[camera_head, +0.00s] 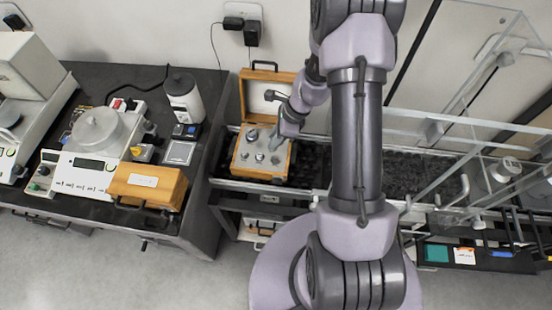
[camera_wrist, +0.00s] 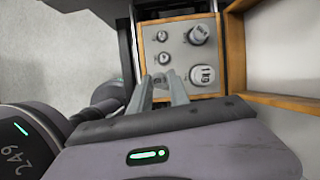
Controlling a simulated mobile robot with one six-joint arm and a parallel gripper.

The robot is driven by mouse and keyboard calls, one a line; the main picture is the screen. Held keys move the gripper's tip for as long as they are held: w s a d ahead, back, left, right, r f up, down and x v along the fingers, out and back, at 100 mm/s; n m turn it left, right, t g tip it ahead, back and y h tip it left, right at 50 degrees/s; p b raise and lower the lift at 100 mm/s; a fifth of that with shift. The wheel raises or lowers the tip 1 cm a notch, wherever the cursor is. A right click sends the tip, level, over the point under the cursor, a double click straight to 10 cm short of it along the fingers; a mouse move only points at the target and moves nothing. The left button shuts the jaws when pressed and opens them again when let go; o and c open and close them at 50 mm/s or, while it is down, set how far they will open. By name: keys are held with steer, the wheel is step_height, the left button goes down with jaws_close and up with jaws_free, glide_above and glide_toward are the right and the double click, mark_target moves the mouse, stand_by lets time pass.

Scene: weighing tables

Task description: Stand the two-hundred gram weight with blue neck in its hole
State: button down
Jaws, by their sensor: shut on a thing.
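The open wooden weight box (camera_head: 236,163) stands with its lid up at the back and its grey insert facing up. Several grey metal weights stand in it. In the wrist view the insert (camera_wrist: 180,47) holds two small weights at left, a larger one (camera_wrist: 199,35) at upper right and one marked 1 kg (camera_wrist: 202,75) at lower right. My gripper (camera_wrist: 161,80) is over the near part of the insert, its fingers close together around the two-hundred gram weight, which is mostly hidden between them. Its blue neck cannot be made out. In the head view my gripper (camera_head: 273,143) is above the box's right side.
The box stands on a dark, low bench. The raised lid (camera_head: 262,92) is close behind my gripper. At left a dark table (camera_head: 150,85) carries balances, a shut wooden case (camera_head: 148,186) and a white-grey canister (camera_head: 184,98). Clear glass panels stand at right.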

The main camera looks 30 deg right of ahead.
steer(key=m, duration=0.1)
steer(key=b, duration=0.5)
glide_above(272, 162)
steer(key=s+d, duration=0.1)
steer(key=d, duration=0.1)
steer(key=f, duration=1)
steer(key=shift+s+a+f, duration=0.15)
steer(key=shift+s+f, duration=0.05)
steer(key=shift+f, duration=0.1)
steer(key=shift+r+t+p, duration=0.2)
steer(key=shift+t+p, duration=0.1)
steer(key=shift+p, duration=0.1)
steer(key=shift+f, duration=0.15)
steer(key=c, duration=1.2)
jaws_free()
steer(key=shift+c, duration=0.2)
